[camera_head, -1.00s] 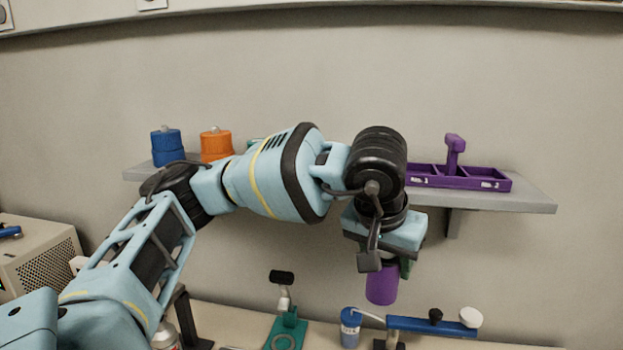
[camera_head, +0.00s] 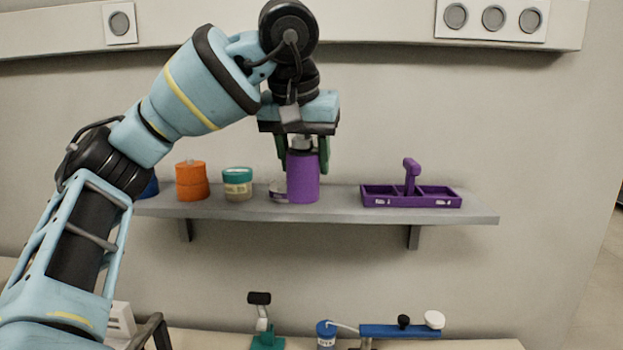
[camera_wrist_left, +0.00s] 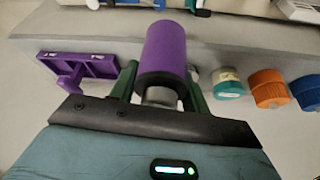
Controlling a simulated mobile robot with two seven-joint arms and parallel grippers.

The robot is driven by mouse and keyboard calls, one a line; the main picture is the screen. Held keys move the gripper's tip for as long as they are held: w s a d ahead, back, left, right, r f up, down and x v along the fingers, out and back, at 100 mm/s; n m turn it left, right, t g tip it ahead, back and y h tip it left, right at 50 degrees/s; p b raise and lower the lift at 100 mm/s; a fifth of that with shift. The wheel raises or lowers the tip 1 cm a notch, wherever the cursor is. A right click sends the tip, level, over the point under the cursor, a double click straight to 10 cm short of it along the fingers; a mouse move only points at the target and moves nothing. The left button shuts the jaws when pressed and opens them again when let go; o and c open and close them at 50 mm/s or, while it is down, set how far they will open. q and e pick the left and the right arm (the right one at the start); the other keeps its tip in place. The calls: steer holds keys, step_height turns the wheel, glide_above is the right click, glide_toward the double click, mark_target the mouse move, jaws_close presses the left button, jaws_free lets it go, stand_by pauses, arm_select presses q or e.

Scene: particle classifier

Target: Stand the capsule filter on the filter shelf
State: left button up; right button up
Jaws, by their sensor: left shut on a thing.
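The capsule filter (camera_head: 303,180) is a purple cylinder with a pale grey neck, upright in the head view at the filter shelf (camera_head: 335,207). My left gripper (camera_head: 304,160) points down from above and is shut on its neck end, one green finger on each side. In the left wrist view the filter (camera_wrist_left: 165,50) extends from between the fingers (camera_wrist_left: 160,90), with the grey shelf surface behind it. I cannot tell whether its base touches the shelf or hangs just above it. My right gripper is not in view.
On the shelf, a teal-lidded jar (camera_head: 237,184), an orange container (camera_head: 192,181) and a partly hidden blue one (camera_head: 149,188) stand left. A purple divided tray with a handle (camera_head: 411,201) sits right. Shelf between filter and tray is clear. A blue lever device (camera_head: 400,331) is below.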

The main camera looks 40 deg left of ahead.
arm_select(q)
steer(key=w+a, duration=0.2)
steer(key=w, duration=0.4)
steer(key=w+a+f, duration=0.1)
steer(key=w+a, duration=0.2)
steer(key=w, duration=0.4)
steer(key=shift+a+f, duration=0.15)
steer(key=shift+a, duration=0.2)
steer(key=shift+s, duration=0.1)
steer(key=shift+f, duration=1.75)
steer(key=shift+f, duration=0.1)
steer(key=o, duration=1.3)
steer(key=shift+f, duration=0.1)
steer(key=shift+c, duration=0.2)
steer(key=v, duration=1.2)
steer(key=shift+d, duration=0.1)
